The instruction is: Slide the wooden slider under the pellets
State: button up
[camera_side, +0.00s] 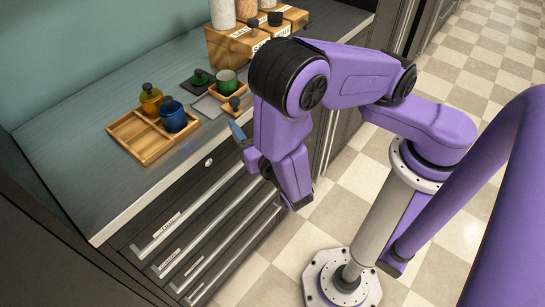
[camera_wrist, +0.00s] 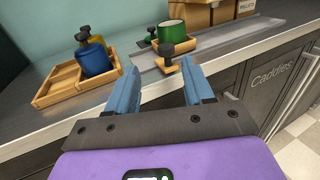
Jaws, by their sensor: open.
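My gripper (camera_wrist: 160,72) is open and empty, at the counter's front edge. In the side view my arm partly hides it (camera_side: 238,131).
A dark plate with a green-based knob (camera_side: 199,77) lies behind the slider. Drawers with handles (camera_side: 190,225) face the front below the counter.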

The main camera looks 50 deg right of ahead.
jog(key=v, duration=1)
jog(key=shift+s+a, duration=0.15)
jog(key=shift+s, duration=0.15)
dwell(0.6)
dwell(0.5)
send_near(236, 102)
jog(key=x, duration=1.1)
jog(key=shift+w, duration=0.1)
dwell(0.3)
grip_shut()
